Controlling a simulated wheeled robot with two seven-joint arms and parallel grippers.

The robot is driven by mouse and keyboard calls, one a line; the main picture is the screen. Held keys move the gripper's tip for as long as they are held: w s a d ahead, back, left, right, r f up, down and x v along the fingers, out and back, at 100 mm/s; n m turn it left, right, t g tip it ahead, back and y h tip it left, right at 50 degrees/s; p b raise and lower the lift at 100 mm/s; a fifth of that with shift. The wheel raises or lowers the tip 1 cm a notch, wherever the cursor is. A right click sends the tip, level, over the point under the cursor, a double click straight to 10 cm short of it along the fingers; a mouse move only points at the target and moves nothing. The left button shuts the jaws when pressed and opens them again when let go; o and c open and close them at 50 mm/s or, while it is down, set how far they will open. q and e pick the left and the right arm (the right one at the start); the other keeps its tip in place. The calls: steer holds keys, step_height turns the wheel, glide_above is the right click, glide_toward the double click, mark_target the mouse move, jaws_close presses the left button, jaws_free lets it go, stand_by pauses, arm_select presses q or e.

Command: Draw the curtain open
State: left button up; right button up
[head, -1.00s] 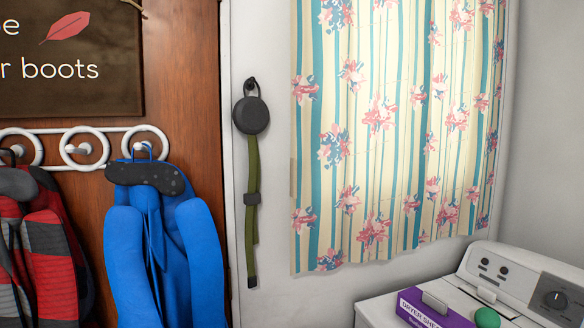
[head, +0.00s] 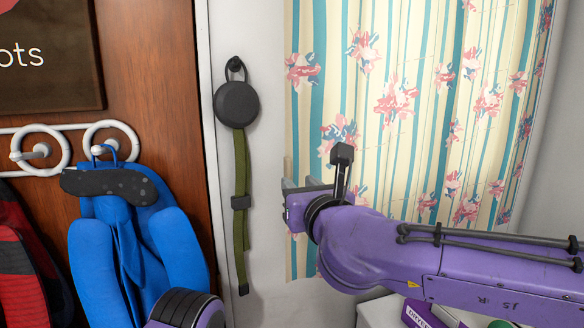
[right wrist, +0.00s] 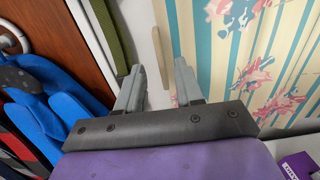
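The curtain (head: 400,100), cream with teal stripes and pink and blue flowers, hangs across the window. It also shows in the right wrist view (right wrist: 245,60). My right gripper (head: 300,184) is at this edge, in front of the curtain's lower left part. In the right wrist view the right gripper (right wrist: 158,72) has its fingers apart, with nothing clearly held between them. My left gripper is out of view.
A black round holder with a green strap (head: 240,165) hangs on the wall just left of the curtain. A white appliance (head: 372,310) with a purple box (head: 420,314) stands below my right arm.

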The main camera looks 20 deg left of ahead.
mark_target(290, 176)
steer(key=p+x, duration=0.2)
steer(key=x, duration=0.3)
steer(key=shift+w+a, duration=0.1)
steer(key=shift+a, duration=0.1)
steer(key=shift+w+a+f, duration=0.1)
steer(key=shift+w+a, duration=0.05)
steer(key=shift+w, duration=0.2)
steer(key=shift+s, duration=0.1)
jaws_close()
stand_by(0.7)
